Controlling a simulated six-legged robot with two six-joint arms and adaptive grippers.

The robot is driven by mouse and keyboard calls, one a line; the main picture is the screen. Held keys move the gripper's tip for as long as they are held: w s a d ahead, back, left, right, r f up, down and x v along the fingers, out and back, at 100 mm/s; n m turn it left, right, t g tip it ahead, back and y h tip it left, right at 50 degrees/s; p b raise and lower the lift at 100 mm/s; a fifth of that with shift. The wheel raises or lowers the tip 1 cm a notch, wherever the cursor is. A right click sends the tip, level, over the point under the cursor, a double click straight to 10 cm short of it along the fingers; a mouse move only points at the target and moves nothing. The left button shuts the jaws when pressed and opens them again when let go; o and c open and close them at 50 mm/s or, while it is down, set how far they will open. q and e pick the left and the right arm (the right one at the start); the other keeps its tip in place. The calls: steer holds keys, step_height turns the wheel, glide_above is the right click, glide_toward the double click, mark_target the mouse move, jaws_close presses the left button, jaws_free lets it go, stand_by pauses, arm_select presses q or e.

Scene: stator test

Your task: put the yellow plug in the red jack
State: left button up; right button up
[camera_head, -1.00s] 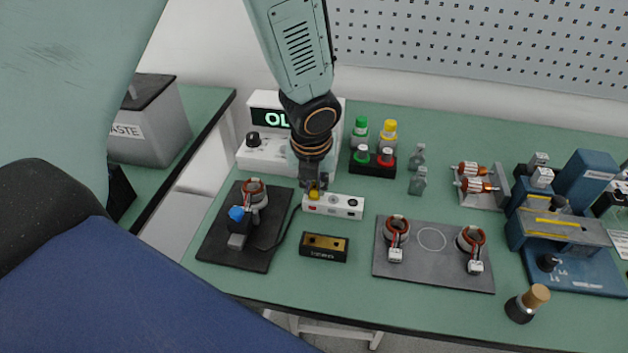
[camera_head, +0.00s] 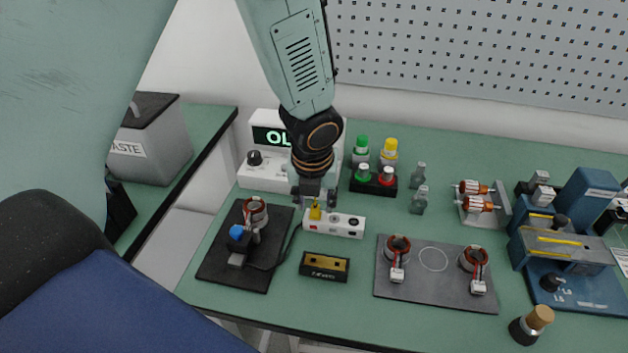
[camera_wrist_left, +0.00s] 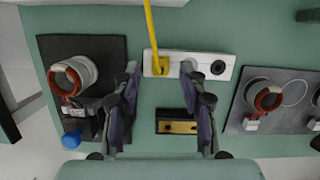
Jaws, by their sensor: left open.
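The yellow plug (camera_head: 315,213) stands at the left end of the white jack block (camera_head: 347,226), over the red jack (camera_head: 308,224), of which only a bit of red shows. In the left wrist view the plug (camera_wrist_left: 158,66) covers that end, with a yellow lead running up from it. I cannot tell how deep it sits. My left gripper (camera_head: 315,199) is open just above the plug. In the wrist view its fingers (camera_wrist_left: 160,70) are spread on either side of the plug, apart from it. My right gripper is not in view.
A dark pad (camera_head: 216,262) with a stator and a blue-capped part lies to the left. A black and gold block (camera_head: 324,266) lies in front. A grey plate (camera_head: 433,288) with two stators is to the right. A black holder (camera_head: 372,186) with green and red tops stands behind.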

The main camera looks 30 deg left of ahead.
arm_select(q)
steer(key=v, duration=1.1)
stand_by(1.4)
